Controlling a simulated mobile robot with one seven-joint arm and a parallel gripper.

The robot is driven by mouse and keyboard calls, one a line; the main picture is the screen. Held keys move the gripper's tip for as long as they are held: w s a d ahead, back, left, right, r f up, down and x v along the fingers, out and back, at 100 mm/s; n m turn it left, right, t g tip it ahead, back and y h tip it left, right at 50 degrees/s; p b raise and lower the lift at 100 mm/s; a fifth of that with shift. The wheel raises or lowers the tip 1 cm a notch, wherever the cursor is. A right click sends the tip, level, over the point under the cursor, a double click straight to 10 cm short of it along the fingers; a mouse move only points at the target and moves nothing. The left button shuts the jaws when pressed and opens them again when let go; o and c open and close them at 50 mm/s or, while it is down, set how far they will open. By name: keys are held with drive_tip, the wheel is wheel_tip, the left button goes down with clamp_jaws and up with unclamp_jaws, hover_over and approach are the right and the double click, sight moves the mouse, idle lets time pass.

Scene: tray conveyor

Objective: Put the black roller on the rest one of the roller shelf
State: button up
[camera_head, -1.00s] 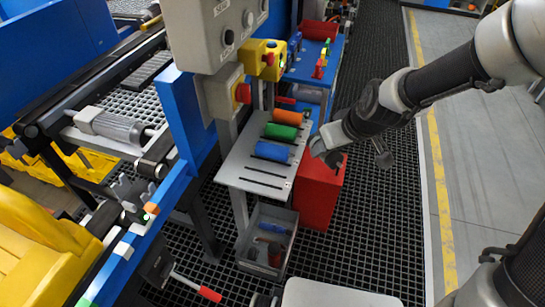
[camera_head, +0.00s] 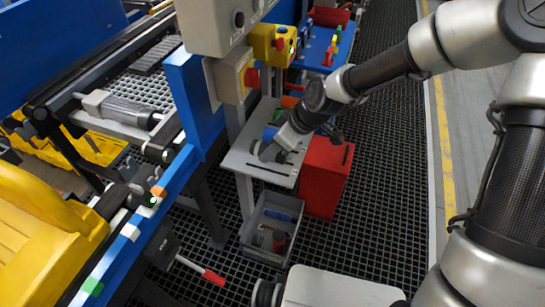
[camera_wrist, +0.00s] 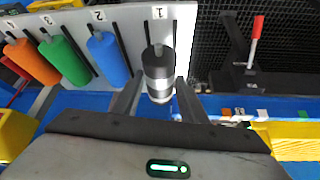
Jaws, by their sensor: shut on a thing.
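The roller shelf (camera_head: 240,162) is a light grey slotted plate; its near end shows in the wrist view (camera_wrist: 184,30) with the number 1 over rest one. The black roller (camera_wrist: 157,66), dark with a pale band, is between the fingers of my gripper (camera_wrist: 158,100), which is shut on it. The roller lines up with rest one's slot; whether it touches the shelf I cannot tell. In the head view my gripper (camera_head: 265,152) is over the near part of the shelf and mostly hides the roller.
A blue roller (camera_wrist: 108,58) lies at rest two, beside green (camera_wrist: 63,62) and orange (camera_wrist: 33,62) rollers. A grey bin (camera_head: 250,228) with loose items stands below the shelf. A red box (camera_head: 322,178) stands right of it.

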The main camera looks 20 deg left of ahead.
drive_tip(key=shift+f+b, duration=0.35)
drive_tip(key=shift+f, duration=1.2)
drive_tip(key=shift+f, duration=0.2)
drive_tip(key=o, duration=1.4)
drive_tip(key=shift+c, duration=0.2)
drive_tip(key=shift+r, duration=0.15)
drive_tip(key=shift+d+r, duration=0.1)
drive_tip(key=shift+r, duration=0.15)
drive_tip(key=p+v, duration=0.4)
drive_tip(key=v, duration=0.7)
drive_tip(key=shift+r, duration=0.25)
drive_tip(key=shift+d, duration=0.1)
